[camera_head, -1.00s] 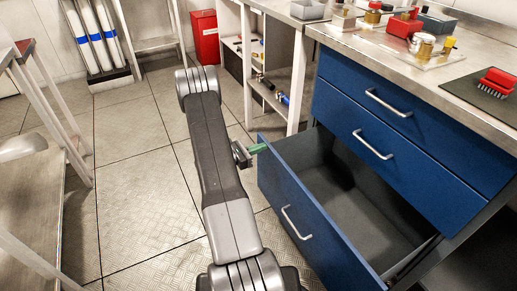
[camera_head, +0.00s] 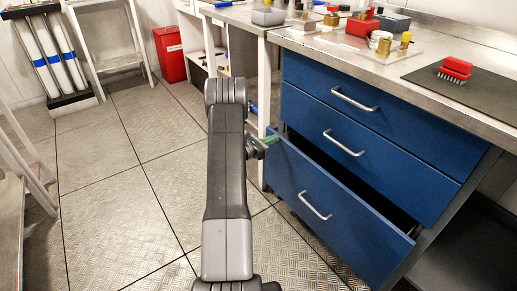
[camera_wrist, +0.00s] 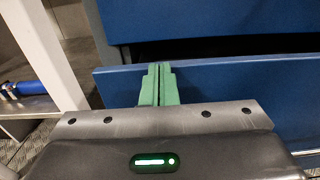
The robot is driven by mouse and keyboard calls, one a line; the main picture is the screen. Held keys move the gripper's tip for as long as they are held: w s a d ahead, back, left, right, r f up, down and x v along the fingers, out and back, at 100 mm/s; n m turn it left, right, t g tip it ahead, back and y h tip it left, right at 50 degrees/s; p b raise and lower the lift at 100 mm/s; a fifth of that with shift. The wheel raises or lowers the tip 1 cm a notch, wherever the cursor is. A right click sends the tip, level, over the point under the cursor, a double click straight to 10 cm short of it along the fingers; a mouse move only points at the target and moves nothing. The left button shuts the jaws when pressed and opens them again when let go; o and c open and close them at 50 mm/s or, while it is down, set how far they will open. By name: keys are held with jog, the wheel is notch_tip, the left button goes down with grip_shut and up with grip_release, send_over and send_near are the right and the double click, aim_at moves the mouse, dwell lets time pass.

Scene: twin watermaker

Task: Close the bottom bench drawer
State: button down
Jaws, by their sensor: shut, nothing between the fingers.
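The bottom bench drawer (camera_head: 335,225) has a blue front with a silver bar handle (camera_head: 315,206). It stands partly open, with a narrow dark gap between its front and the cabinet. My gripper (camera_head: 272,140) is at the top left corner of the drawer front, its green fingers shut and empty. In the wrist view the fingers (camera_wrist: 158,82) are together and overlap the top edge of the blue drawer front (camera_wrist: 230,85). I cannot tell whether they touch it. The drawer's inside is mostly hidden.
Two blue drawers (camera_head: 365,115) above are shut. The steel bench top (camera_head: 390,70) holds a red brush (camera_head: 455,69) on a dark mat and several small items. A white shelf post (camera_head: 262,110) stands just left of the cabinet.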

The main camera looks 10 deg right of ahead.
jog(key=shift+b+x, duration=0.35)
jog(key=shift+x, duration=1.5)
